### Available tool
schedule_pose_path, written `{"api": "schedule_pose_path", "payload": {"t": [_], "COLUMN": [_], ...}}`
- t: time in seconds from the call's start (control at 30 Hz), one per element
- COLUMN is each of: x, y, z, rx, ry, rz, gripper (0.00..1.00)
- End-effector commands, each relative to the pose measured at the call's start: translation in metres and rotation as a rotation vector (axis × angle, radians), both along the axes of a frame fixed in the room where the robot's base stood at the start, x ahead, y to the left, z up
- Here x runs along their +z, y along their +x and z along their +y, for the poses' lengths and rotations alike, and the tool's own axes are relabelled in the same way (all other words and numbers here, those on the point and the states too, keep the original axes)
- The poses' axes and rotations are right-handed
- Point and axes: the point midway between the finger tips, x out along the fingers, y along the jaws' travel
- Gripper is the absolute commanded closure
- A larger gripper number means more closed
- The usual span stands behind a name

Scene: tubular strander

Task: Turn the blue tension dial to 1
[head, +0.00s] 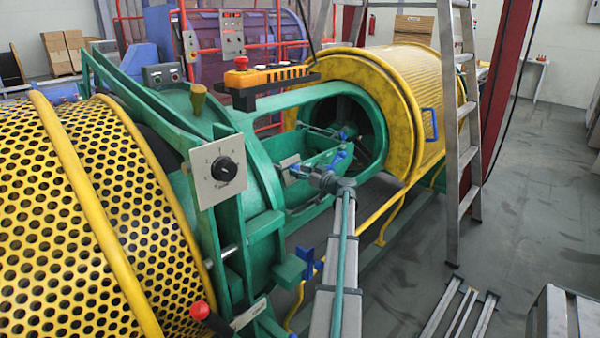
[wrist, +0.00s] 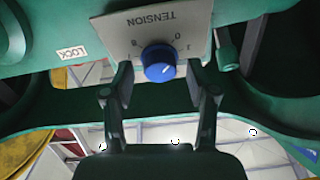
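The blue tension dial (wrist: 158,62) sits on a pale grey plate (wrist: 115,40) with the word TENSION, upside down in the wrist view. A short white pointer mark shows on the dial's face, towards its lower right. Small marks surround the dial, a 0 among them at upper right; the others are hard to read. My gripper (wrist: 160,80) is open and empty, one finger on each side of the dial in the picture. I see no contact with it. In the head view my gripper (head: 308,175) is close in front of the small plate (head: 289,162).
A larger grey plate with a black dial (head: 226,169) stands at left, near the yellow perforated drum (head: 60,220). A LOCK label (wrist: 72,53) is left of the tension plate. Green frame bars (wrist: 270,110) surround the dial. A ladder (head: 460,130) stands right.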

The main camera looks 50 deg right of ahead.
Motion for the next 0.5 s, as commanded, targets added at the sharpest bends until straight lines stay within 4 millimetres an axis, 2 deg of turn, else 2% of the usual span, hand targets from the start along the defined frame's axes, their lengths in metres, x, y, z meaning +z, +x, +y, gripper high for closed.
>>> {"api": "schedule_pose_path", "payload": {"t": [0.03, 0.07, 0.3, 0.5], "x": [0.0, 0.0, 0.0, -0.0005], "y": [-0.0001, -0.0001, -0.0002, -0.0002], "z": [0.0, 0.0001, 0.0, 0.0005], "rx": [0.0, 0.0, 0.0, -0.003], "ry": [0.0, 0.0, 0.0, 0.011], "rz": [0.0, 0.0, 0.0, -0.001], "gripper": [0.55, 0.6, 1.0, 1.0]}}
